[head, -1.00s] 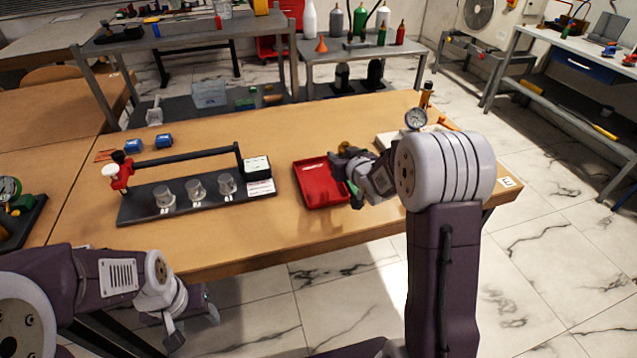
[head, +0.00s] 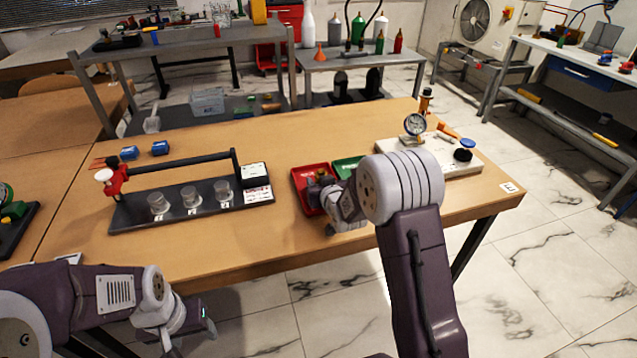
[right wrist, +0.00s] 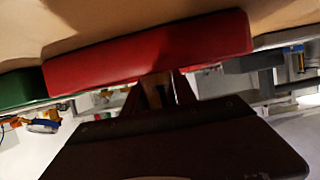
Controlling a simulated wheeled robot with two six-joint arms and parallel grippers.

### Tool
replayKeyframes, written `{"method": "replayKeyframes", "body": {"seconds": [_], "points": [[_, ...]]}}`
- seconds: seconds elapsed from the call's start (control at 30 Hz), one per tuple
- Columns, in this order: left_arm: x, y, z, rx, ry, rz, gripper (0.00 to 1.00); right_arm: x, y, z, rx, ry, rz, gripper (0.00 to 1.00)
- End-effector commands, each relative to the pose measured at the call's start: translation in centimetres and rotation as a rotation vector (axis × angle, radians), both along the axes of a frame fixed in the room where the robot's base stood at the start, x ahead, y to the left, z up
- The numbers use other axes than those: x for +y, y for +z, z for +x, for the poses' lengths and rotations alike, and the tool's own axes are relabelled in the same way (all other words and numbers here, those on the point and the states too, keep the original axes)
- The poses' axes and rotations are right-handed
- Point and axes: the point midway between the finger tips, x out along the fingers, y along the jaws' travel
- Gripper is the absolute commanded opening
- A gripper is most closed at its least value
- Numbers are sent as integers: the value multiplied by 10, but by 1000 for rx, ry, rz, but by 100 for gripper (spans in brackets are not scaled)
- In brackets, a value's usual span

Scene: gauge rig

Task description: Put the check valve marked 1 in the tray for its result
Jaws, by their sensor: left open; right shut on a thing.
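The red tray (head: 299,183) lies on the wooden table, and the green tray (head: 346,166) sits at its right, partly behind my right arm. My right gripper (head: 321,181) is over the red tray, shut on a small brownish thing (head: 322,173), seemingly the check valve; its mark cannot be read. In the right wrist view the red tray (right wrist: 150,48) spans the top beyond the fingers (right wrist: 165,92), with the green tray (right wrist: 22,89) at the left. The held thing is mostly hidden there. My left gripper (head: 189,335) is open and empty, off the table's front edge.
A dark rig base (head: 190,202) with several clear cups, a black bar and a red fitting stands left of the trays. Two blue blocks (head: 160,148) lie behind it. A white panel with a gauge (head: 414,124) is at right. The table's front middle is clear.

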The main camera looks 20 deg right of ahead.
Motion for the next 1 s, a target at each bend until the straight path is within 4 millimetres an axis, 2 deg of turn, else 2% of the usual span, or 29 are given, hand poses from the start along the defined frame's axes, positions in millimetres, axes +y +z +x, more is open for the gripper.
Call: {"method": "replayKeyframes", "body": {"seconds": [0.07, 0.1, 0.13, 0.17, 0.43, 0.53, 0.67, 1.0], "points": [[0, -4, 0, 0, 0, 0, 59, 0, -4, 0, -1, 0, 0, 0], [0, -3, 0, 0, 0, 0, 59, 0, -3, 0, 0, 0, 0, 44], [0, -2, 0, 0, 0, 0, 59, 0, -2, 0, 0, 0, 0, 53], [0, -2, 0, 0, 0, 0, 59, 0, -2, 0, 0, 0, 0, 55], [0, -2, 0, 0, 0, 0, 59, 0, -2, 0, 0, 0, 0, 55], [0, 4, 0, 0, 0, 0, 59, 0, 5, 0, 0, 0, 0, 55], [0, 6, 0, 0, 0, 0, 59, -1, 12, -21, 1, 0, 0, 55], [0, 16, 0, 0, 0, 0, 59, -3, 40, -91, -1, -1, 1, 55]]}}
